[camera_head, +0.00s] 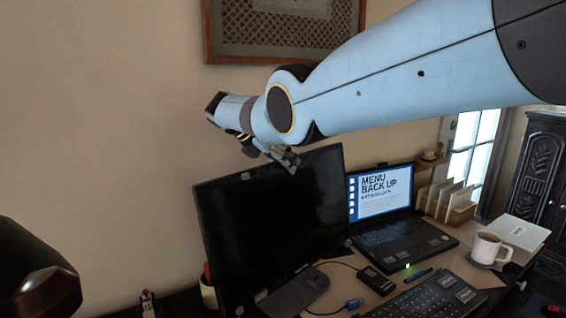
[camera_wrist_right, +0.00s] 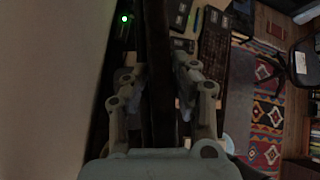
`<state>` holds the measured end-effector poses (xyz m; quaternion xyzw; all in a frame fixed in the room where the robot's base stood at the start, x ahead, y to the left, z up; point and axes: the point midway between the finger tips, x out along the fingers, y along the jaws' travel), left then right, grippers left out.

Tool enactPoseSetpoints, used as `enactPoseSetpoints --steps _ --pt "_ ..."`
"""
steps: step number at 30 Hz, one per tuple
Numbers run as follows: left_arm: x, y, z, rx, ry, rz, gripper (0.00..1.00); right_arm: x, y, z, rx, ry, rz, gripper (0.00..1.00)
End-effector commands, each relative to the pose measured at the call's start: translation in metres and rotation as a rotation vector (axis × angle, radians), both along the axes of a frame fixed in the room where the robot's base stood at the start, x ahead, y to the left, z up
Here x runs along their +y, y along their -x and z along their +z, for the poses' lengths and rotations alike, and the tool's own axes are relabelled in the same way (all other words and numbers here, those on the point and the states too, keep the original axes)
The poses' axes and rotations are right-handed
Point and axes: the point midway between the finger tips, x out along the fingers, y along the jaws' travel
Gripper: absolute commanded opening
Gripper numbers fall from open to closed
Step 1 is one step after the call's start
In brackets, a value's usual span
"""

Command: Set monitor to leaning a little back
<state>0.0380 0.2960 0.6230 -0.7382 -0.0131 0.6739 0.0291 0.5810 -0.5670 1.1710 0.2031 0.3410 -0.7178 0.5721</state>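The monitor (camera_head: 270,220) is a wide black panel with a dark screen, standing on the desk left of the laptop. It looks tilted in the head view, but I cannot tell its exact lean. My right gripper (camera_head: 286,158) is at its top edge, reached from above. My left gripper is not in view.
An open laptop (camera_head: 382,190) stands right of the monitor. A keyboard (camera_head: 435,297), a mug (camera_head: 487,247), a white box (camera_head: 517,232) and a file holder (camera_head: 450,200) crowd the desk. A framed picture (camera_head: 285,30) hangs behind my right arm. A dark object (camera_head: 35,270) is at lower left.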

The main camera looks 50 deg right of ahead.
Motion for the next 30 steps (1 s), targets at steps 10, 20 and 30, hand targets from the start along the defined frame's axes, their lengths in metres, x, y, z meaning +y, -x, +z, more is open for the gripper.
enactPoseSetpoints --steps 10,20,30 --pt "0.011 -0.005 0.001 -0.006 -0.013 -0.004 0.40 -0.001 0.000 0.000 -0.001 0.000 0.000 0.46" --pt "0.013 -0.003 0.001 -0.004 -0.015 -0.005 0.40 0.025 -0.011 0.026 -0.007 0.000 0.003 0.46" --pt "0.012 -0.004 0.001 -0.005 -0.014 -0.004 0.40 0.071 -0.027 0.072 -0.003 0.000 0.000 0.46"
